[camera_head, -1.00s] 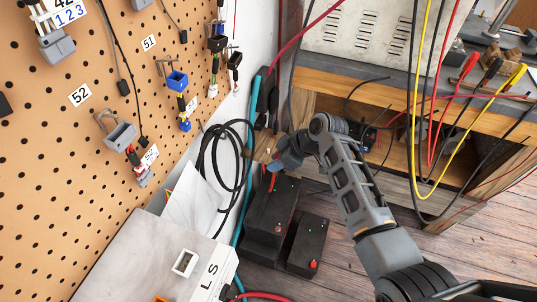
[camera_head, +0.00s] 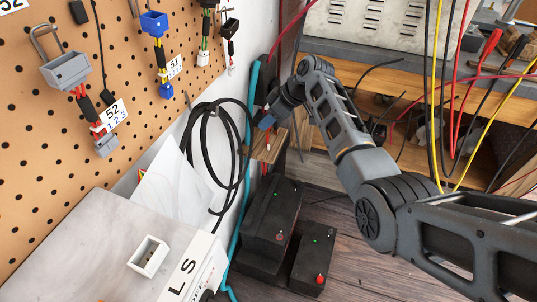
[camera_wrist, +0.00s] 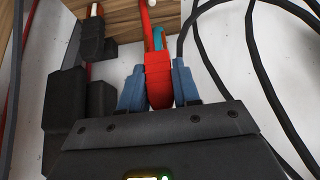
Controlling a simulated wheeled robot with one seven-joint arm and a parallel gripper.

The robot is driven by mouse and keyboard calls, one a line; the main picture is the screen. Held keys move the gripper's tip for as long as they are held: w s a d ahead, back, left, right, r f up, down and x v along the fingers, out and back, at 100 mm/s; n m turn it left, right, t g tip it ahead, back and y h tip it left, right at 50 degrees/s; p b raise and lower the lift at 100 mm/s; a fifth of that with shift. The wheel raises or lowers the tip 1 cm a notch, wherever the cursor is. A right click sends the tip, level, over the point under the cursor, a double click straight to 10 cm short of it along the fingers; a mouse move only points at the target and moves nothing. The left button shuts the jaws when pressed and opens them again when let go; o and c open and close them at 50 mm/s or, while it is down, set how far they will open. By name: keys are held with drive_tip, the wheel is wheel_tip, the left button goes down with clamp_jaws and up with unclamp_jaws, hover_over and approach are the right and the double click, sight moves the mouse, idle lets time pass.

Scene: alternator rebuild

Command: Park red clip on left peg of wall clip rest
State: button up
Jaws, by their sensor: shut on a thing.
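In the head view my gripper (camera_head: 268,122) is at the white wall, by the wooden block of the clip rest (camera_head: 272,147). The rest's wood also shows at the top of the wrist view (camera_wrist: 128,20). A black clip (camera_wrist: 92,42) is at the wood, left of the red clip. The left peg cannot be made out clearly, and I cannot tell whether the red clip touches it.
A coiled black cable (camera_head: 212,160) hangs on the wall left of the rest. Black boxes (camera_head: 272,218) stand on the floor below. A workbench (camera_head: 385,78) with hanging cables is at right; a pegboard (camera_head: 60,165) is at left.

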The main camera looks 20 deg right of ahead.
sight(268, 135)
drive_tip(key=shift+f+b, duration=0.95)
drive_tip(key=shift+f, duration=1.05)
drive_tip(key=shift+f, duration=0.1)
drive_tip(key=shift+f+b, duration=0.9)
drive_tip(key=shift+f, duration=0.2)
drive_tip(key=o, duration=0.8)
wheel_tip(268, 135, up, 9)
drive_tip(key=p, duration=0.7)
drive_tip(key=shift+f, duration=0.2)
